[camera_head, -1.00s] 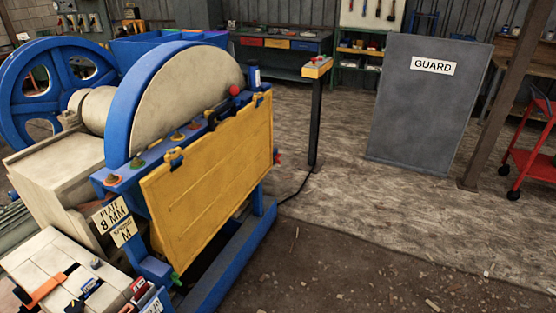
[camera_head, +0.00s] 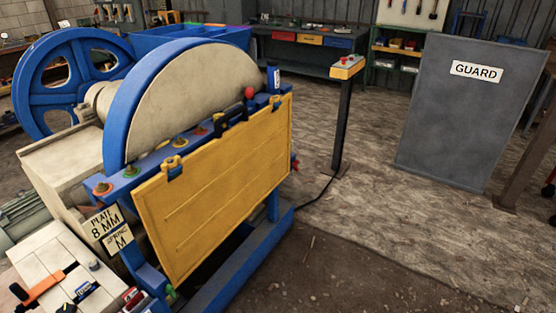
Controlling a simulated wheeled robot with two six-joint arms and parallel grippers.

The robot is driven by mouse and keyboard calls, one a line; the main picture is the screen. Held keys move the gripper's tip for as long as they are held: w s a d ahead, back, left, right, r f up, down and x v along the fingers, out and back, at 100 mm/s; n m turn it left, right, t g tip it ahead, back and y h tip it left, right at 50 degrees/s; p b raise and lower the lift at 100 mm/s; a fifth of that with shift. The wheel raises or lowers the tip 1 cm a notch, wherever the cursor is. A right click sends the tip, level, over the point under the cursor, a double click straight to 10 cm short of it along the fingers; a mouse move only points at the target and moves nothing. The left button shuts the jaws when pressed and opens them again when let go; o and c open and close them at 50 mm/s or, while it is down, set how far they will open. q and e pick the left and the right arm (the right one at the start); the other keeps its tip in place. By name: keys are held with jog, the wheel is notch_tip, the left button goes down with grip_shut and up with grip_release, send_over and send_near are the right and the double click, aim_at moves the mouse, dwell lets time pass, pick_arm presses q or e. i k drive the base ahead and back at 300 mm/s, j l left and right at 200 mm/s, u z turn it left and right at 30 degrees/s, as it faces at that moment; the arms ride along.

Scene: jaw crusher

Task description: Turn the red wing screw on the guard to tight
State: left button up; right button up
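A yellow panel (camera_head: 220,180), which looks like the guard, hangs on the front of the blue crusher. A small red part (camera_head: 295,163), which looks like the red wing screw, sticks out at the panel's right edge; it is too small to tell how tight it is. A green part (camera_head: 171,293) shows at the panel's lower left corner. A red ball knob (camera_head: 249,92) stands above the panel's top edge. Neither of my grippers is in view.
A grey board labelled GUARD (camera_head: 455,120) stands at the right. A black post with a yellow control box (camera_head: 347,67) stands behind the panel's right side, with a cable on the floor. A cluttered bench (camera_head: 55,262) is at lower left.

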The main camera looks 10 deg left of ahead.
aim_at(295, 162)
jog(key=i+l+u, duration=0.1)
jog(key=i+l, duration=0.2)
jog(key=i+l+u, duration=0.1)
jog(key=i+l, duration=0.15)
jog(key=l, duration=0.2)
jog(key=i+l+u, duration=0.1)
jog(key=i+l, duration=0.4)
jog(key=l, duration=0.3)
jog(key=i+l+u, duration=0.15)
jog(key=l, duration=0.25)
jog(key=i, duration=0.1)
